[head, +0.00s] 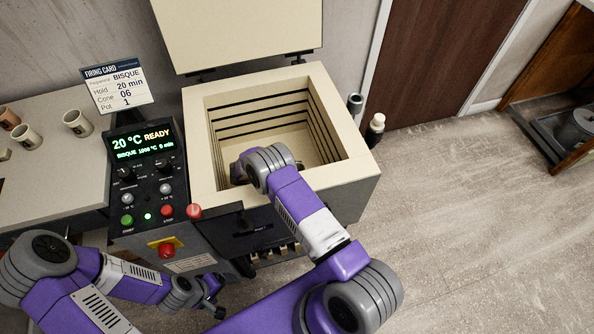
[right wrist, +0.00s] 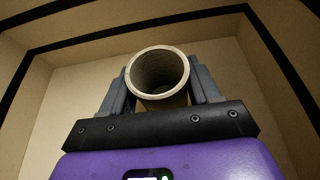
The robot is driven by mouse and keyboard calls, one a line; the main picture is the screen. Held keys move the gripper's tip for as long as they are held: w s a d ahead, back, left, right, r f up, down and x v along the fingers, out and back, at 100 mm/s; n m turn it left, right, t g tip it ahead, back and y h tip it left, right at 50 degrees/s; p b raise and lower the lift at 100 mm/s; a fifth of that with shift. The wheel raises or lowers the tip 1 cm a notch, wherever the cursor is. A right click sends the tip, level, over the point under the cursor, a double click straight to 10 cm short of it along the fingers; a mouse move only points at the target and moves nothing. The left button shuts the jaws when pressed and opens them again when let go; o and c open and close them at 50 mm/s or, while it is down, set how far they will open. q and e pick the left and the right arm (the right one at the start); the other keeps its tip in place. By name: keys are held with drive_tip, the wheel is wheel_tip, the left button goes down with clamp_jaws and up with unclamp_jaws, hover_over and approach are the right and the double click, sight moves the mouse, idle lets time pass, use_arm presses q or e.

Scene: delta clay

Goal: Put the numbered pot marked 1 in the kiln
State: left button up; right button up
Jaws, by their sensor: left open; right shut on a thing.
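The kiln (head: 196,135) stands open, its lid (head: 240,35) raised at the back. My right arm reaches down into its chamber; in the head view the wrist mostly hides that gripper. In the right wrist view my right gripper (right wrist: 160,92) is shut on a pale clay pot (right wrist: 158,102), with one finger on each side. The pot's round open rim faces the camera, and kiln walls surround it. No number shows on the pot, and I cannot tell whether it touches the kiln floor. My left gripper (head: 214,307) is open and empty, low in front of the kiln.
The control panel (head: 148,190) reads 20 °C READY. The firing card (head: 118,88) shows Bisque, cone 06, pot 1. Several cups, one a pale cup (head: 77,123), stand on the left table (head: 60,170). Dark and white bottles (head: 375,128) stand behind the kiln's right side.

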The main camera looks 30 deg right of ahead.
drive_tip(key=o, duration=1.3)
wheel_tip(320, 180, up, 10)
drive_tip(key=p, duration=0.3)
drive_tip(key=shift+p, duration=0.35)
